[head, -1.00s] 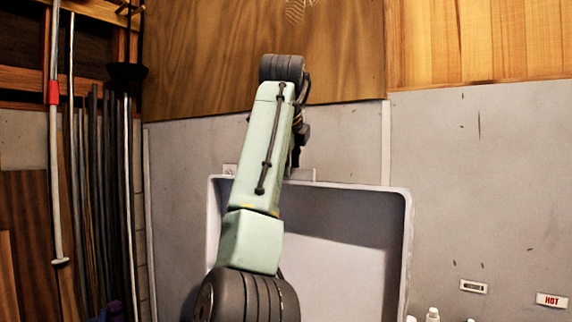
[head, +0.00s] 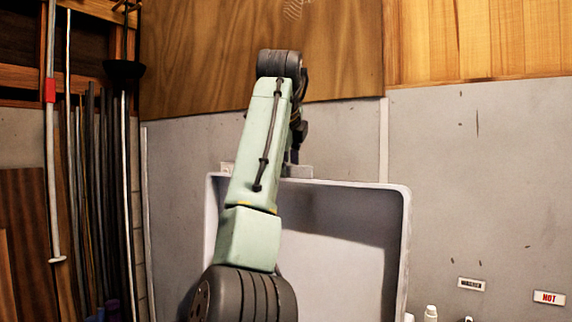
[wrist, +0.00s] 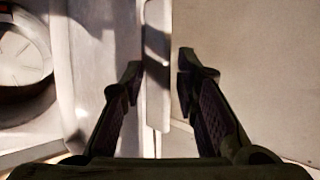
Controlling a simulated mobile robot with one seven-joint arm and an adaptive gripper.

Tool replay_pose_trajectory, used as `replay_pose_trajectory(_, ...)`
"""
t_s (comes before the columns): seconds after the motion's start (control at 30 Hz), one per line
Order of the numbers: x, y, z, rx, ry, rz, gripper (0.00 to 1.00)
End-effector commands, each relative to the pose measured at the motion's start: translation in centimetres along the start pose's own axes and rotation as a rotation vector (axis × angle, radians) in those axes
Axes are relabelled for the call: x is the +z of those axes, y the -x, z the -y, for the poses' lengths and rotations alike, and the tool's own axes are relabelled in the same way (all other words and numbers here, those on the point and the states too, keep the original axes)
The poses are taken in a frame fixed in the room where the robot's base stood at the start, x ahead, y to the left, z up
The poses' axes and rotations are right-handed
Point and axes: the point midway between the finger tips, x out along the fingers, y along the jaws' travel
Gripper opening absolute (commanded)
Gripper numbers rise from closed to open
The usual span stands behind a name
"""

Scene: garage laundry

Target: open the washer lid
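The washer lid (head: 345,225) is a pale grey, rimmed panel. In the head view it stands raised, close to upright, in front of the wall, with its recessed inner face showing. My arm crosses its left part, and its lower edge is out of frame. The washer's round drum opening (wrist: 22,55) shows at the left there.
Several poles (head: 105,190) lean in the left corner. A grey wall (head: 480,180) with wood panelling above stands behind the lid.

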Motion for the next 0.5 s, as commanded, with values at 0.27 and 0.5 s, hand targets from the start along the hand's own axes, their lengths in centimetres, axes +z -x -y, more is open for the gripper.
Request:
replay_pose_trajectory(0.27, -0.2, 4.9, 0.2, -0.005, -0.003, -0.002, 0.28)
replay_pose_trajectory(0.5, -0.1, 6.4, 0.1, -0.003, -0.002, -0.002, 0.28)
